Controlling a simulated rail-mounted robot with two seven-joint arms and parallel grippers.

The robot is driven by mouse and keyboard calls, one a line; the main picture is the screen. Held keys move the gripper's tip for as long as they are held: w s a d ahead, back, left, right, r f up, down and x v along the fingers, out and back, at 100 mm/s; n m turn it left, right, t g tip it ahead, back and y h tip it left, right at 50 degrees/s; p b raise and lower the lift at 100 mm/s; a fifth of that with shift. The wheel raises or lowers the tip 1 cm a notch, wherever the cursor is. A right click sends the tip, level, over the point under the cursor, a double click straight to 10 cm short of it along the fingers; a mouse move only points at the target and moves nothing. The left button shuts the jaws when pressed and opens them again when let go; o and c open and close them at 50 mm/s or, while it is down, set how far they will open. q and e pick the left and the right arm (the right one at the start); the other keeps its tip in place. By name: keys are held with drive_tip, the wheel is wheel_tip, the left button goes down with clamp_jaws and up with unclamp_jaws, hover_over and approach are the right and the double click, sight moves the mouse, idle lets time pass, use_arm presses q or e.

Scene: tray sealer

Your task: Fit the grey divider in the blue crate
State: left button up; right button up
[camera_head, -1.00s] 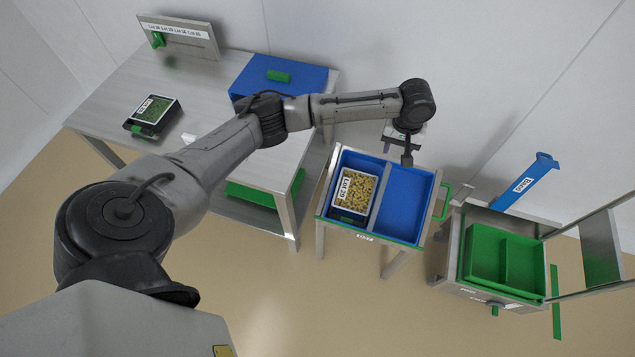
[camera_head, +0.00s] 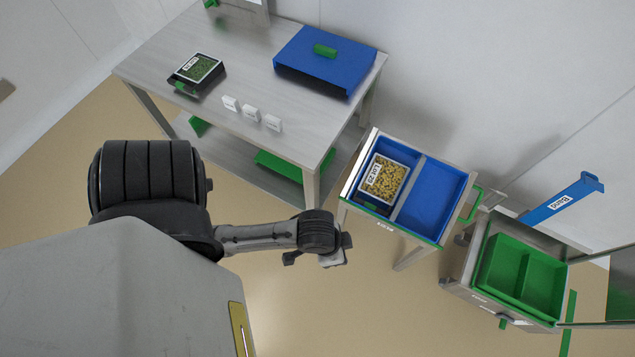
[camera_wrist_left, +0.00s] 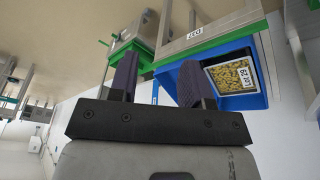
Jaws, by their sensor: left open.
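The blue crate (camera_head: 441,203) sits on a small stand at the centre right of the head view. A thin upright strip (camera_head: 408,191) splits it into two compartments; I cannot tell whether this is the grey divider. A tray of yellow food labelled Lot 29 (camera_head: 384,181) is in the left compartment; the right one is empty. My left gripper (camera_wrist_left: 158,80) is open, with nothing between its fingers. In the head view it is left of and in front of the crate, apart from it. The wrist view shows the crate (camera_wrist_left: 240,103) beyond the fingers. My right gripper is not in view.
A steel table (camera_head: 240,62) at the back left holds a blue box (camera_head: 310,70) with a green handle, a black tray with green contents (camera_head: 196,70) and several white blocks (camera_head: 251,113). A machine with a green two-part tray (camera_head: 521,275) stands right of the crate. Floor in front is free.

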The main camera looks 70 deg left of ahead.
use_arm(q)
drive_tip(key=shift+y, duration=0.5)
drive_tip(key=s, duration=0.1)
drive_tip(key=s+a, duration=0.1)
drive_tip(key=s, duration=0.1)
drive_tip(key=s+a+r, duration=0.1)
drive_tip(key=shift+s+a+r, duration=0.1)
drive_tip(key=shift+s+a, duration=0.05)
drive_tip(key=shift+a, duration=0.1)
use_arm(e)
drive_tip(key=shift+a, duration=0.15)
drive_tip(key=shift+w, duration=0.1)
